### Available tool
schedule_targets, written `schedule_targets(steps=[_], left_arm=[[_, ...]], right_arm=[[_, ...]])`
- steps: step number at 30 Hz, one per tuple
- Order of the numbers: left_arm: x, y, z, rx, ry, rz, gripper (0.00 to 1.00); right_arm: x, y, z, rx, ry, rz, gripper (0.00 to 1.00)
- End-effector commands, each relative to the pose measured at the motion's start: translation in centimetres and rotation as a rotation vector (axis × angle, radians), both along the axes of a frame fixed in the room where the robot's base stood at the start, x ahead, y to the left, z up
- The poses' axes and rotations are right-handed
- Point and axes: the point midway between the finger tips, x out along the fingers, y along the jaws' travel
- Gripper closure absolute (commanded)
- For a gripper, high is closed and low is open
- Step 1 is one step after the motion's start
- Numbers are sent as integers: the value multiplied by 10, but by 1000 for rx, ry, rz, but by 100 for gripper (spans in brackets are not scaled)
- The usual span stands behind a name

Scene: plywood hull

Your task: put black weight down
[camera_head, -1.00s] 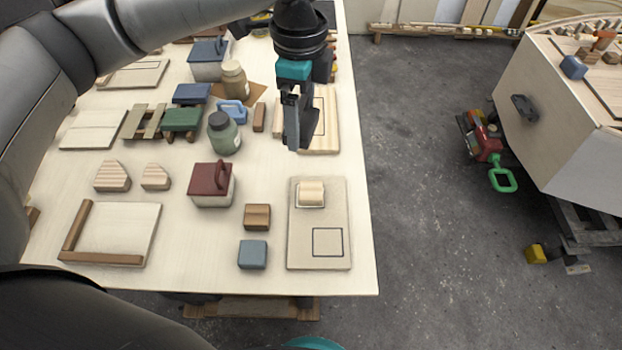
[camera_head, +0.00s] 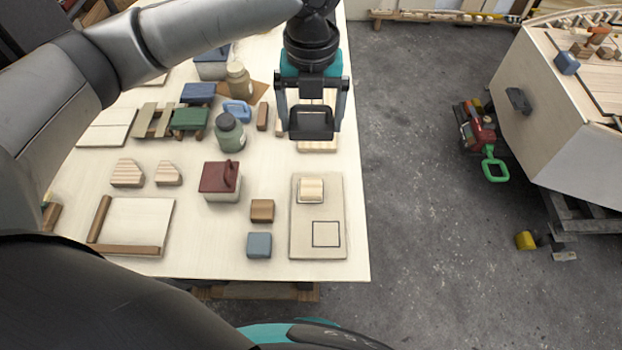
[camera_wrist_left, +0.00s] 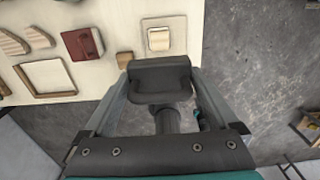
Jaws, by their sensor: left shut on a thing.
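The black weight (camera_head: 311,123) is a dark block with a handle-like loop. My left gripper (camera_head: 312,112) is shut on it, with one finger at each side, and holds it over the right part of the table, in front of a light wooden board. In the left wrist view the black weight (camera_wrist_left: 160,80) sits between the two fingertips. A pale board (camera_head: 304,235) with a square outline and a small wooden block (camera_head: 311,190) on it lies nearer on the table, clear of the gripper. The right gripper is not in view.
On the plywood table (camera_head: 210,262) stand a red-lidded box (camera_head: 220,182), a green jar (camera_head: 229,133), a brown block (camera_head: 262,210) and a blue-grey block (camera_head: 259,245). The table's right edge drops to a grey floor. A plywood hull (camera_head: 560,120) stands at right.

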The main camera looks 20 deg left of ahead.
Motion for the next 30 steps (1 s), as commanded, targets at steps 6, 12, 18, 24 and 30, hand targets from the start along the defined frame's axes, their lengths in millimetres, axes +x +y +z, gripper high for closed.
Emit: schedule_targets(steps=[6, 12, 18, 24, 30], left_arm=[[-2, 0, -53, 2, 6, 1, 100], [-1, 0, -103, 1, 4, 1, 100], [0, 0, -138, 0, 0, 1, 100], [0, 0, -154, -1, 1, 2, 100], [0, 0, -182, 0, 1, 2, 100]], right_arm=[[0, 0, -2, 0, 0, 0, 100], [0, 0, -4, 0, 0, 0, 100], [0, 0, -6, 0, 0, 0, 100], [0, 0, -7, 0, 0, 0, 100], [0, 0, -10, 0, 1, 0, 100]])
